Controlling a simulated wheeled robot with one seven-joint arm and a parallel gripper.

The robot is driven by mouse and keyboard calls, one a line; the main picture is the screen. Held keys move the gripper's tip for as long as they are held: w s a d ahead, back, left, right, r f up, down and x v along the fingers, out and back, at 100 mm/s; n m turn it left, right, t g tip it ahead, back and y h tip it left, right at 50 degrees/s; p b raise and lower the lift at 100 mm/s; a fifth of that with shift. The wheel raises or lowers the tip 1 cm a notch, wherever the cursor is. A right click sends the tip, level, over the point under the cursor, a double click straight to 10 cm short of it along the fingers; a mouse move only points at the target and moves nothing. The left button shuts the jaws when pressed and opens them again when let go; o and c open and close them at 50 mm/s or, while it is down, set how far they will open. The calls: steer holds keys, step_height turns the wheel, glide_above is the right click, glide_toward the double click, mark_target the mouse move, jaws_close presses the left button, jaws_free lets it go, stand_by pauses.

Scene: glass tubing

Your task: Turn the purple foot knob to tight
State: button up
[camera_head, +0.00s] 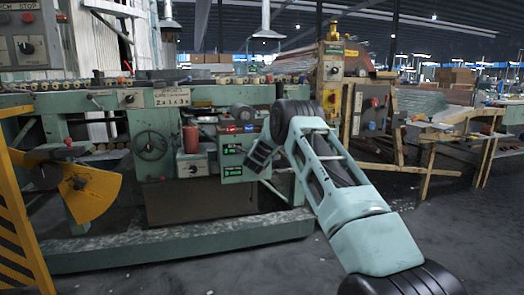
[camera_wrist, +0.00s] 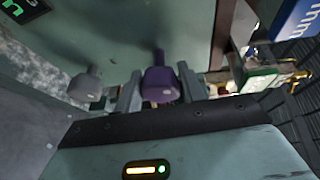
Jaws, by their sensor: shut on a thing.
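The purple foot knob (camera_wrist: 161,86) shows in the middle of the wrist view, with a narrow stem rising from its round body. My gripper (camera_wrist: 158,76) has one grey finger on each side of it and is shut on it. Whether the knob has turned cannot be told from these frames. In the head view my gripper (camera_head: 260,157) is at the front of the green machine, by the panel with green displays. The purple knob is not visible there, and my arm covers part of that area.
A grey knob (camera_wrist: 86,84) stands just left of my gripper in the wrist view. In the head view, the green machine (camera_head: 215,98) has a handwheel (camera_head: 150,146) and a red cylinder (camera_head: 191,139). A yellow guard (camera_head: 88,190) is at left. Open floor lies at front.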

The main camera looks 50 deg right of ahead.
steer(key=m+y, duration=0.2)
steer(key=m, duration=0.1)
steer(key=shift+m, duration=0.3)
steer(key=shift+m+y+b, duration=0.65)
steer(key=shift+m+y, duration=0.15)
steer(key=shift+m, duration=0.5)
steer(key=o, duration=1)
steer(key=shift+c, duration=0.2)
